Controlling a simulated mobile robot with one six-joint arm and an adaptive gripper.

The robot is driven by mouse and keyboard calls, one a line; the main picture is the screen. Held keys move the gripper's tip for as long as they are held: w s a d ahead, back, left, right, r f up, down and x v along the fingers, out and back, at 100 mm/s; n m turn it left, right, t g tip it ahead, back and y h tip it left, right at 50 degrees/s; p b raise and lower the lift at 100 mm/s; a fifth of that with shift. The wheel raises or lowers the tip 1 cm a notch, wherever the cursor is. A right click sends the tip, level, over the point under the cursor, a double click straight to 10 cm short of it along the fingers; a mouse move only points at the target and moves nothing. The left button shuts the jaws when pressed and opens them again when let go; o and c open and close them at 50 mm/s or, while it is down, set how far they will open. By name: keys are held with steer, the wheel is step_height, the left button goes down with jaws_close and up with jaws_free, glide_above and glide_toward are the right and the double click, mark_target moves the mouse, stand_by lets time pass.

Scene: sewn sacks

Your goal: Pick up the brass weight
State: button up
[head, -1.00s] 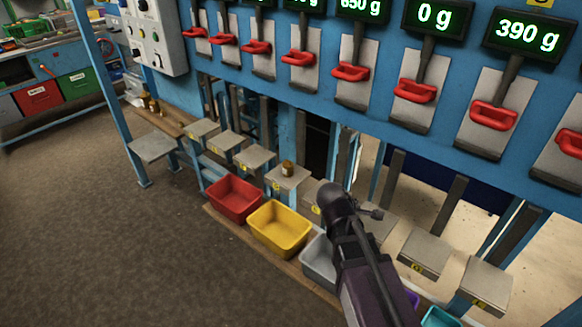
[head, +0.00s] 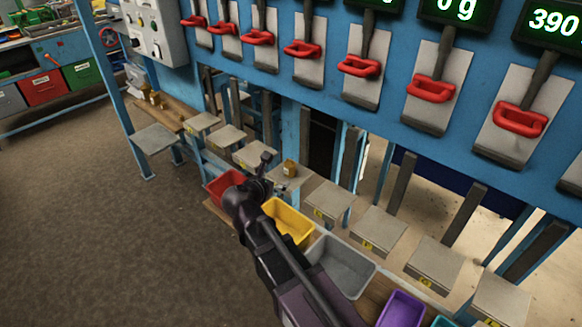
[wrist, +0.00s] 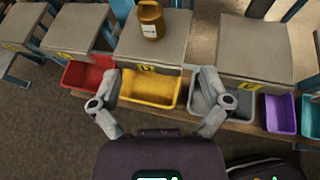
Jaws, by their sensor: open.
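A brass weight (head: 290,169) with a pale label stands upright on a grey scale platform (head: 282,182) in the head view. In the wrist view the weight (wrist: 151,22) stands at the top centre, on the platform (wrist: 178,50) beyond my fingers. My gripper (wrist: 159,82) is open and empty, its two fingers spread wide, with the yellow bin (wrist: 150,90) showing between them. In the head view my gripper (head: 264,164) is just left of the weight in the picture. The fingers are not touching the weight.
More brass weights (head: 152,95) stand on a wooden shelf at the left. Red-handled levers (head: 361,66) hang above. Open floor (head: 120,240) lies at the left.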

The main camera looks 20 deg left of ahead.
mark_target(288, 166)
steer(key=shift+s+a+r+n, duration=0.1)
steer(key=shift+a+n, duration=0.1)
steer(key=shift+a, duration=0.15)
steer(key=shift+s+a+r+n, duration=0.1)
steer(key=shift+a+n, duration=0.1)
steer(key=shift+a, duration=0.15)
steer(key=shift+w, duration=0.2)
steer(key=b+x, duration=0.3)
steer(key=x, duration=0.4)
steer(key=shift+f, duration=0.1)
steer(key=shift+w+f, duration=0.1)
steer(key=shift+w, duration=0.5)
steer(key=shift+r+b+x, duration=0.15)
steer(key=shift+b+x, duration=0.3)
steer(key=shift+x, duration=0.9)
steer(key=shift+r+b+x, duration=0.1)
steer(key=shift+b+x, duration=0.35)
steer(key=shift+x, duration=0.85)
steer(key=shift+d, duration=0.15)
